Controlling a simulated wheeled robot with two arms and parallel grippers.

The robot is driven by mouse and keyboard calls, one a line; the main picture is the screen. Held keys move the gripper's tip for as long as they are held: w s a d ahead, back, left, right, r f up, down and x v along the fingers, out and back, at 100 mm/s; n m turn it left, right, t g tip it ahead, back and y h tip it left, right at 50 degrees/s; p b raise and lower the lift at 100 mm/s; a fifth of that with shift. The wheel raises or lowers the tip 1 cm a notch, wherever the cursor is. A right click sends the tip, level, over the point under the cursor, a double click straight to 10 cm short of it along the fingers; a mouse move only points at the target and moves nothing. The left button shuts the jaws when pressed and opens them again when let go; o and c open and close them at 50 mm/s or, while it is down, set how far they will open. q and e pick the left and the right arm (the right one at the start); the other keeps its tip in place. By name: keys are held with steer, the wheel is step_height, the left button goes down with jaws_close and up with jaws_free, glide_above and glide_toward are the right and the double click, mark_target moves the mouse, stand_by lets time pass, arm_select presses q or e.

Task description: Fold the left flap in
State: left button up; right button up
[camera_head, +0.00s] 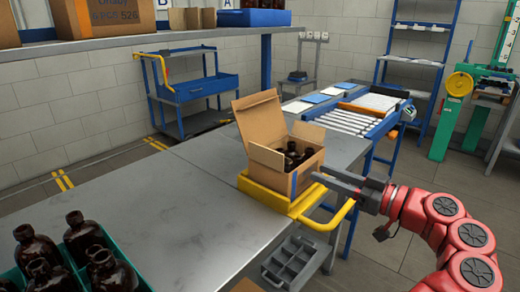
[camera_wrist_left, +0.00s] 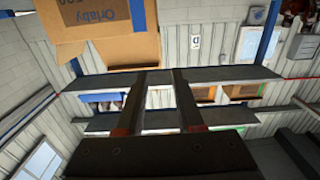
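The open cardboard carton (camera_head: 305,180) stands in a yellow holder (camera_head: 262,193) at the table's right end. Dark bottles (camera_head: 298,155) show inside. A tall flap (camera_head: 262,120) stands up at its back left, a flap (camera_head: 308,132) rises at the far side, and a flap (camera_head: 265,158) leans outward at the near left.
Brown bottles (camera_head: 82,235) stand in a green crate (camera_head: 68,262) at the near left. The grey table (camera_head: 175,215) between crate and carton is clear. A yellow handle (camera_head: 338,215) juts out below my gripper. A roller conveyor (camera_head: 345,118) lies behind the carton.

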mark_target(268, 152)
arm_select(q)
steer(key=b+x, duration=0.1)
steer(key=x, duration=1.5)
steer(key=shift+a, duration=0.2)
jaws_close()
